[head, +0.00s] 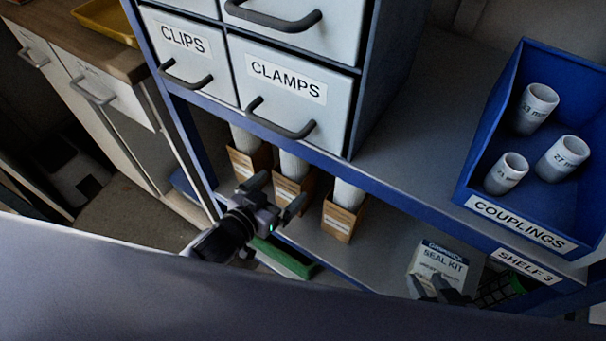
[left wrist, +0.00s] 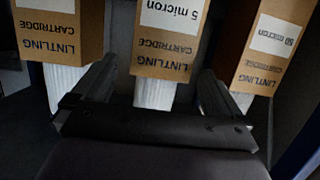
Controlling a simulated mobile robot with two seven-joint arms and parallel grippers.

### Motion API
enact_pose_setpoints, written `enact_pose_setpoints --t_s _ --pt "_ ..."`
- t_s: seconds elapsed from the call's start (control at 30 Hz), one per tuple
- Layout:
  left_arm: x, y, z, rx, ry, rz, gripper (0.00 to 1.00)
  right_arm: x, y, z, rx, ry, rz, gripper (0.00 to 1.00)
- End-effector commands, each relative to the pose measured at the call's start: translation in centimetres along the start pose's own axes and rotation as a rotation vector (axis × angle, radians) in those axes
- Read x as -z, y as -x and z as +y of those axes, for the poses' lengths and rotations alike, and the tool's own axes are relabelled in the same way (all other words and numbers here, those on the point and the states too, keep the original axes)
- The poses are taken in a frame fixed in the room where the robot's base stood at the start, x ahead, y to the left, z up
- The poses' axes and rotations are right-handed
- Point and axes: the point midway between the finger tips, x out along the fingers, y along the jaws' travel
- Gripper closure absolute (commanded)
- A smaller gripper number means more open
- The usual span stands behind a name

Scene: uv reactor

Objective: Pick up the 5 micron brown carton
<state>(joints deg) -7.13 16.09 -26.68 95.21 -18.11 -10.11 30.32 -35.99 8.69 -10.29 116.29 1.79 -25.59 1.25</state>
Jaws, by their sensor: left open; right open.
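The 5 micron brown carton (left wrist: 168,40) is in the middle of a row of three in the left wrist view, where its print appears upside down. A white ribbed cartridge (left wrist: 155,93) sticks out of it. In the head view the middle carton (head: 288,193) stands on the lower shelf, partly hidden by my left gripper (head: 276,193). That gripper is open and empty, its fingers pointing at the row; in the left wrist view the fingers (left wrist: 157,80) lie either side of the middle cartridge. Contact cannot be told. My right gripper (head: 434,286) is open beside the seal kit.
The 50 micron carton (left wrist: 272,45) and another carton (left wrist: 60,30) flank it closely. A drawer unit (head: 286,85) and the upper shelf edge (head: 410,199) overhang the row. A green object (head: 284,258) lies in front. The seal kit box (head: 437,262) is right.

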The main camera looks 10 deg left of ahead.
Motion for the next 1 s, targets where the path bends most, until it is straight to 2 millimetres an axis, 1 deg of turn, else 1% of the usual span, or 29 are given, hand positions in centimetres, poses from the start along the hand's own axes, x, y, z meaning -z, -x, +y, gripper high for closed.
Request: enact_pose_setpoints --t_s 0.17,0.43,0.6,0.73,0.83,1.0 --pt "0.0 -0.8 0.0 -0.001 0.000 0.002 0.00 -0.2 -0.1 0.0 0.000 -0.001 -0.002 0.57" --pt "0.4 -3.0 -0.1 -0.001 -0.002 0.002 0.00 -1.2 0.0 -0.2 0.003 -0.006 -0.021 0.57" --pt "1.1 -5.2 -0.3 -0.001 -0.003 0.003 0.00 -1.3 -0.1 -0.3 0.005 -0.008 -0.020 0.57" --pt "0.9 -6.6 -0.3 0.000 -0.001 0.001 0.00 -1.4 -0.3 -0.3 0.007 -0.010 -0.017 0.57" --pt "1.0 -7.1 -0.2 -0.001 -0.001 0.001 0.00 -1.4 -0.3 -0.3 0.007 -0.010 -0.016 0.57" --pt "1.0 -7.2 -0.2 -0.001 0.000 0.000 0.00 -1.1 -0.4 -0.3 0.007 -0.010 -0.012 0.57"
